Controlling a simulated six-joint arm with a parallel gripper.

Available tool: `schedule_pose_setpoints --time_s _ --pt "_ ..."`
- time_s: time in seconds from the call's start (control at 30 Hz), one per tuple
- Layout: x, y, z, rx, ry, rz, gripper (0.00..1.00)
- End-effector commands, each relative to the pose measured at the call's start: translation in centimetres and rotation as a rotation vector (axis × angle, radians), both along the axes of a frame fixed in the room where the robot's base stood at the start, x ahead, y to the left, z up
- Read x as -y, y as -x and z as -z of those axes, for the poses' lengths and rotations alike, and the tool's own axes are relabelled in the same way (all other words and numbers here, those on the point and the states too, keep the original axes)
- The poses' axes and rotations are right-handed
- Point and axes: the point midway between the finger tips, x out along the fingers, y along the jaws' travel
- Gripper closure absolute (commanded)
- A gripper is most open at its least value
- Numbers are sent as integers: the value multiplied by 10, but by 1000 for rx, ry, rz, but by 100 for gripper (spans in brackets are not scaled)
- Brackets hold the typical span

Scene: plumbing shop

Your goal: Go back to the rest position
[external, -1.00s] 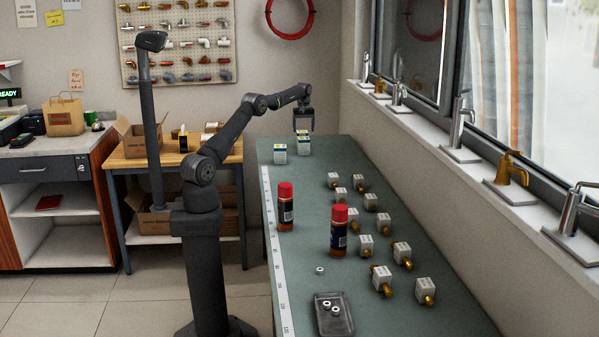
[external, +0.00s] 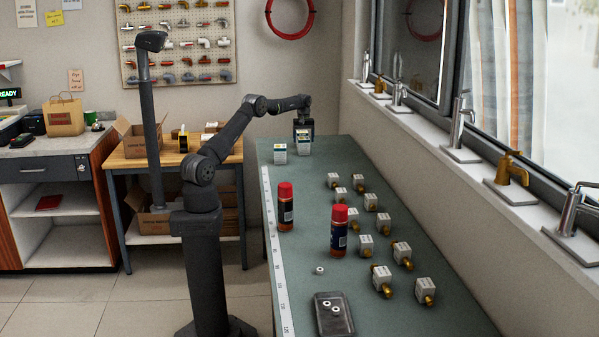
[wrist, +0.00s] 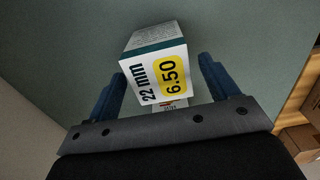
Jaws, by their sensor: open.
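My gripper (external: 303,140) is at the far end of the green bench, pointing down over a small white box (external: 304,149). In the wrist view, its two blue fingers (wrist: 163,85) are apart. A white and green box (wrist: 155,65) marked "22 mm" and "6.50" on a yellow patch shows between them. Its left edge is close to the left finger and a gap shows on the right; I cannot tell whether it touches. Part of another label (wrist: 170,104) shows below it, mostly hidden. A second small white box (external: 280,153) stands to the left on the bench.
Two red-capped spray cans (external: 286,207) (external: 339,230) stand mid-bench. Several white blocks with brass fittings (external: 366,246) fill the right side. A dark tray (external: 333,314) with rings is near the front. Taps (external: 511,172) line the windowsill on the right.

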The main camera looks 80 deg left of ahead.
Motion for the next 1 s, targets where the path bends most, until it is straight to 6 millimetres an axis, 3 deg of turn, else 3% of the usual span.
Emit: schedule_pose_setpoints --time_s 0.7,1.0 --pt "115 -32 -74 -1 2 3 20" --pt "159 -20 -83 -2 2 4 20"
